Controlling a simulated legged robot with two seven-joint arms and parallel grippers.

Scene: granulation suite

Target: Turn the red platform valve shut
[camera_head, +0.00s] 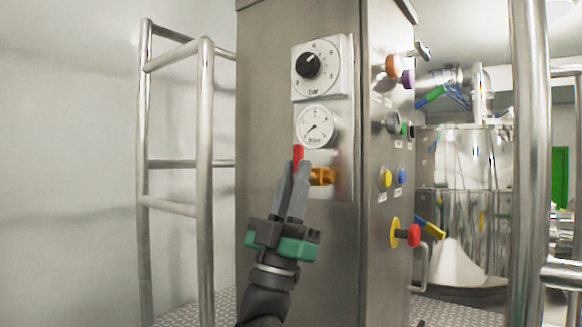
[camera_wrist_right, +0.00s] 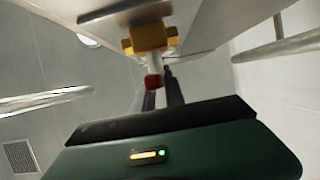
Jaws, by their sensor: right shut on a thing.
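The red valve handle (camera_head: 298,153) shows as a short red piece standing up above my fingertips, just left of its brass body (camera_head: 322,176) on the steel cabinet's front. My right gripper (camera_head: 299,169) reaches up from below and is shut on the handle; its fingers hide the handle's lower part. In the right wrist view the brass body (camera_wrist_right: 149,37) is at the top, and the red handle end (camera_wrist_right: 153,81) shows at my fingertips (camera_wrist_right: 163,84). My left gripper is in neither view.
Above the valve are a round gauge (camera_head: 316,126) and a black-knobbed dial (camera_head: 321,66). The cabinet's right side carries coloured buttons and a red knob (camera_head: 413,235). Steel railings (camera_head: 204,180) stand left, with a thick steel post (camera_head: 528,160) at right.

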